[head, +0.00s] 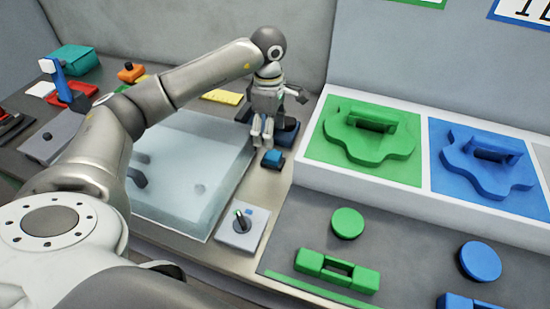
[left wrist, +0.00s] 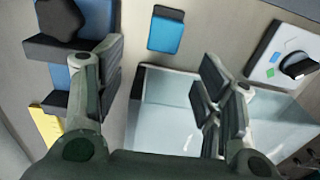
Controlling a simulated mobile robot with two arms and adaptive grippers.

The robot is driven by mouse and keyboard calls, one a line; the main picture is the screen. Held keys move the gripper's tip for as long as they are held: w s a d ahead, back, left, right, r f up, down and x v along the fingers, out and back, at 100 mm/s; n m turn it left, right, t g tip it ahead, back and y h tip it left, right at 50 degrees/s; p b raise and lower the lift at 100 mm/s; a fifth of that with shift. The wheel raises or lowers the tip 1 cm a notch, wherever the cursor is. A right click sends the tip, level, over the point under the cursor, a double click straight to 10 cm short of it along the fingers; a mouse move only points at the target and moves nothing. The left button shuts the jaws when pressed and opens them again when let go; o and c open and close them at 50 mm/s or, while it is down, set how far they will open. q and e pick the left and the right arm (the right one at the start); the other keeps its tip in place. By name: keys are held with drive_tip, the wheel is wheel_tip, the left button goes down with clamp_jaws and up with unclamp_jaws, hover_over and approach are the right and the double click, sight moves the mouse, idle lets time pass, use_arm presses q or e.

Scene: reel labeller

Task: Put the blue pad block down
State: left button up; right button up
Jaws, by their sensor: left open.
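A small blue block with a dark part, which looks like the blue pad block (head: 272,158), rests on the table just in front of my left gripper (head: 262,138). In the left wrist view the block (left wrist: 166,35) lies apart from both fingers, beyond the gap between them. My left gripper (left wrist: 168,88) is open with nothing between its fingers. My right gripper is not in view.
A dark and blue fixture (head: 287,133) stands close behind my left gripper. A translucent box (head: 190,165) is to its left. A white knob box (head: 243,228) sits nearer. Green (head: 372,135) and blue (head: 485,165) shaped pieces lie on a raised white ledge at right.

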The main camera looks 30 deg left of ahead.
sight(271, 154)
use_arm(q)
wheel_tip(271, 154, down, 3)
drive_tip(key=shift+f, duration=0.15)
drive_tip(key=shift+s+d+f+p, duration=0.1)
drive_tip(key=shift+d+f+p, duration=0.05)
drive_tip(key=shift+f+p, duration=0.5)
wheel_tip(271, 154, down, 4)
drive_tip(key=shift+d+r+p, duration=0.15)
drive_tip(key=shift+r+p, duration=0.1)
drive_tip(key=shift+p, duration=0.25)
drive_tip(key=shift+f, duration=0.35)
drive_tip(key=c, duration=1.2)
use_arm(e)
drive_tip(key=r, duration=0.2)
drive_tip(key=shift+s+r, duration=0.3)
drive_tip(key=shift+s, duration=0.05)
use_arm(q)
drive_tip(key=shift+r, duration=0.15)
